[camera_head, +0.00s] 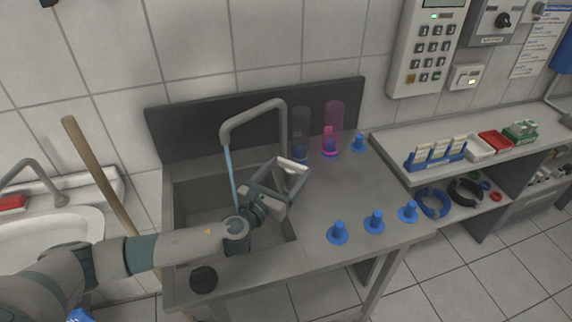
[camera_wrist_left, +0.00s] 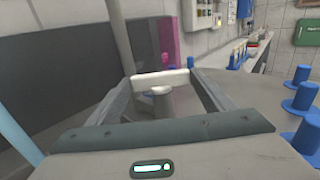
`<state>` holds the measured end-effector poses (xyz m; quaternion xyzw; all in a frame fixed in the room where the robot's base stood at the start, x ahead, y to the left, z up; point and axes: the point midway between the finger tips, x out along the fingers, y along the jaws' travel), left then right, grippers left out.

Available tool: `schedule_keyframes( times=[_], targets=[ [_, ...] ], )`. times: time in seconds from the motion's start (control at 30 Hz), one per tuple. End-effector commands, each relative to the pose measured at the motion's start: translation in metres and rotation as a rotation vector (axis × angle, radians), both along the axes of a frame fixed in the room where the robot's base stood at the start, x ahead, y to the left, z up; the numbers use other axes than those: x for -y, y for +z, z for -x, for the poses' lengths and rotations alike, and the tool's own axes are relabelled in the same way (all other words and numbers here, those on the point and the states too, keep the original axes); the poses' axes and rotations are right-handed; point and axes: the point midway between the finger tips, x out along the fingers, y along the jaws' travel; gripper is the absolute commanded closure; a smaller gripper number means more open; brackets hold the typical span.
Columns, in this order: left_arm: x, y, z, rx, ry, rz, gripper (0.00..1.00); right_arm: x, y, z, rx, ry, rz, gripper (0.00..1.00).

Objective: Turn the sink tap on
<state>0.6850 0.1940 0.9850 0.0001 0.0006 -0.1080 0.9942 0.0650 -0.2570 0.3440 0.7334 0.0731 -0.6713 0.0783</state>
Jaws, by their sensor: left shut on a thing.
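The grey sink tap (camera_head: 256,110) arches over the basin (camera_head: 203,192). A light blue stream of water (camera_head: 230,170) falls from its spout into the basin. My left gripper (camera_head: 284,172) reaches across the sink from the left. It is shut on the white tap lever (camera_head: 293,166), just right of the basin. In the left wrist view the lever (camera_wrist_left: 160,78) spans between the fingertips, on top of a short grey post (camera_wrist_left: 161,103). The water stream (camera_wrist_left: 16,135) shows at the left edge there. My right gripper is not in view.
Several blue pegs (camera_head: 375,222) stand on the counter right of the sink. A dark tube (camera_head: 301,130) and a pink tube (camera_head: 333,122) stand at the back. A wooden pole (camera_head: 100,170) leans at left. A side bench (camera_head: 480,140) holds a blue rack (camera_head: 437,156).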

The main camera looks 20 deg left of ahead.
Motion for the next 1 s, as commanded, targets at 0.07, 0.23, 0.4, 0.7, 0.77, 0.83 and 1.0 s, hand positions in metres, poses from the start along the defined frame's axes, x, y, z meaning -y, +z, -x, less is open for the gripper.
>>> schedule_keyframes(
  times=[0.07, 0.23, 0.4, 0.7, 0.77, 0.83, 1.0],
  targets=[
    [-0.001, 0.001, -0.001, 0.002, 0.006, -0.001, 0.47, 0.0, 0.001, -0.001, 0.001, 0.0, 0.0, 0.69],
    [-0.001, 0.001, -0.001, 0.002, 0.006, -0.001, 0.47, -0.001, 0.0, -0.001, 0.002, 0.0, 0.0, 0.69],
    [-0.001, 0.0, -0.001, 0.002, 0.005, -0.001, 0.06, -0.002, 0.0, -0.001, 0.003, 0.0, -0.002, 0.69],
    [-0.001, 0.0, 0.001, 0.001, 0.004, 0.0, 0.06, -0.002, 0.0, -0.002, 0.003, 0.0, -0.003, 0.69],
    [-0.001, 0.0, 0.002, 0.001, 0.004, 0.0, 0.06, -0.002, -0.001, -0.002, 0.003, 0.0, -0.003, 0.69],
    [-0.001, -0.001, 0.005, 0.001, 0.003, 0.001, 0.06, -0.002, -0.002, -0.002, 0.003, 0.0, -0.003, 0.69],
    [-0.005, -0.002, 0.021, 0.0, 0.003, 0.0, 0.06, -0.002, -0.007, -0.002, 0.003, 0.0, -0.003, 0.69]
  ],
)
